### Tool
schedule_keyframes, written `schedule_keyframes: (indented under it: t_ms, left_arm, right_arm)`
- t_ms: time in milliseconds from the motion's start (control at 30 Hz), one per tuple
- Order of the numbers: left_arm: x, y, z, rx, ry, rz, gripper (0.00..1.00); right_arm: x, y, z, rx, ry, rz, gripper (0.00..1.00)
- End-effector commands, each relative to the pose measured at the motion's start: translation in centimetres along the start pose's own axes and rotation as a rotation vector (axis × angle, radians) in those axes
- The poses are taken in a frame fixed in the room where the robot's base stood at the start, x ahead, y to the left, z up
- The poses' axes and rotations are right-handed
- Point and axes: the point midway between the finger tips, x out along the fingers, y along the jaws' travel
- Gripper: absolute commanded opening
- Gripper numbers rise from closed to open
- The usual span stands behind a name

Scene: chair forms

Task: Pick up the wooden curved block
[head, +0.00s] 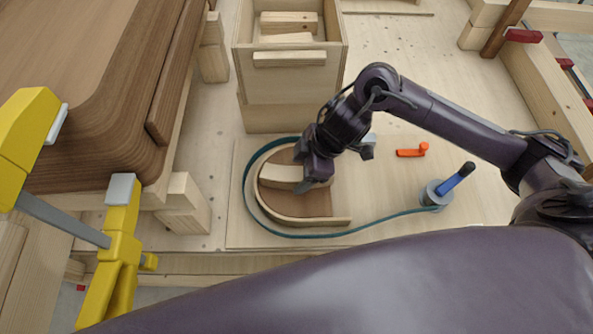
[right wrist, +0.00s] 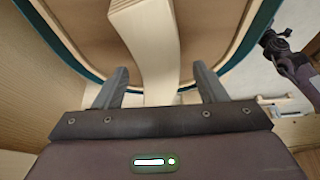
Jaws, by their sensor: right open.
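The wooden curved block (head: 281,176) is pale and lies inside a U-shaped wooden form (head: 338,222) with a brown floor, wrapped by a dark green strap. My right gripper (head: 312,185) is over the form at the block's right end. In the right wrist view the block (right wrist: 150,45) runs between the two open fingers of the gripper (right wrist: 160,88), with a gap on either side. The fingers partly hide the block's end in the head view. My left gripper is not in view.
A strap ratchet with a blue handle (head: 455,179) and an orange tool (head: 411,151) lie right of the form. A wooden box (head: 290,85) with blocks stands behind it. A large curved brown panel (head: 75,90) and yellow clamp (head: 122,235) are at left.

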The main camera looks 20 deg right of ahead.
Motion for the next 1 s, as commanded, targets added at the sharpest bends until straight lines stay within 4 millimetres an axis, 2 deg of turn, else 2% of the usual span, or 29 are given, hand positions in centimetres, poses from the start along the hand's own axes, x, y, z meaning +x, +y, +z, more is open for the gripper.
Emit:
schedule_keyframes:
  t_ms: [167,400,800,1000]
  left_arm:
    - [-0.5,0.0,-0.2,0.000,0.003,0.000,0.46]
    - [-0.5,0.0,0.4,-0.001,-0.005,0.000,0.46]
    - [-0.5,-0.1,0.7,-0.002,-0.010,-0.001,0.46]
    - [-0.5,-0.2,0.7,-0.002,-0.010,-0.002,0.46]
  right_arm:
    - [1.9,0.0,0.0,0.001,0.001,-0.001,0.65]
    - [2.1,0.0,0.0,0.000,0.001,0.001,0.65]
    - [2.1,0.0,0.0,0.000,0.002,0.001,0.14]
    - [2.1,0.1,-0.1,-0.001,0.002,0.002,0.12]
